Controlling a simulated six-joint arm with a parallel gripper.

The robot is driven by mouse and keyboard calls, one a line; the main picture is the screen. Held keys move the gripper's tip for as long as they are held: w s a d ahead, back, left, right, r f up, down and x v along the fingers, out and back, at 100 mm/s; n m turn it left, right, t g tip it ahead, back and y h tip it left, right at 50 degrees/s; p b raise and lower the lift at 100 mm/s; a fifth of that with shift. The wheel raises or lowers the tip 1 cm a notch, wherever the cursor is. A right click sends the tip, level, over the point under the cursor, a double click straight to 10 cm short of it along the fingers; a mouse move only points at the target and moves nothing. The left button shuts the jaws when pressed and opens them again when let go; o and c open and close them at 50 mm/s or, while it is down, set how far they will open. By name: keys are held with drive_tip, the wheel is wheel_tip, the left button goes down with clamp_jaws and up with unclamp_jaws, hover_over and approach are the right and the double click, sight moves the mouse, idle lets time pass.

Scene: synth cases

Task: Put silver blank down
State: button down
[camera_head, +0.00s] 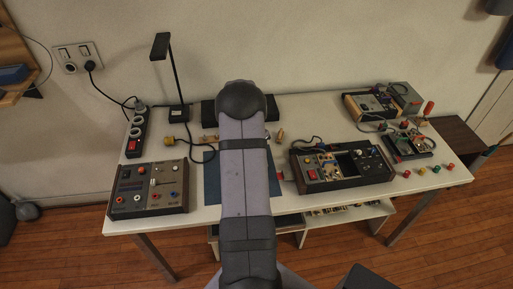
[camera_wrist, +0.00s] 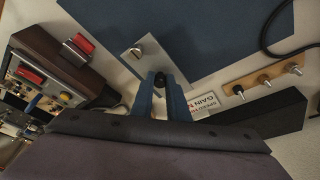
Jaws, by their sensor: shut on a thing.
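The silver blank (camera_wrist: 149,52), a small pale metal plate with a dark round spot near one end, shows just beyond my fingertips in the wrist view, by the edge of the blue mat (camera_wrist: 205,30). My gripper (camera_wrist: 161,80) has its two blue fingers close together and is shut on the blank's near end. A dark round part shows between the fingertips. Whether the blank touches the surface below is unclear. In the head view my arm hides the gripper and the blank; a strip of the blue mat (camera_head: 211,182) shows beside it.
A wooden strip with several metal knobs (camera_wrist: 267,78) and a white label reading GAIN (camera_wrist: 203,105) lie right of the fingers. A wood-sided device with a red switch (camera_head: 340,165) stands right of my arm, another device (camera_head: 150,190) at left. The mat beyond looks bare.

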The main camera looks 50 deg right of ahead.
drive_tip(key=shift+f, duration=0.15)
drive_tip(key=shift+f+b, duration=0.1)
drive_tip(key=shift+b, duration=0.2)
drive_tip(key=c, duration=1.7)
unclamp_jaws()
drive_tip(key=b+v, duration=0.1)
drive_tip(key=v, duration=1.1)
drive_tip(key=shift+r, duration=0.25)
drive_tip(key=shift+a, duration=0.1)
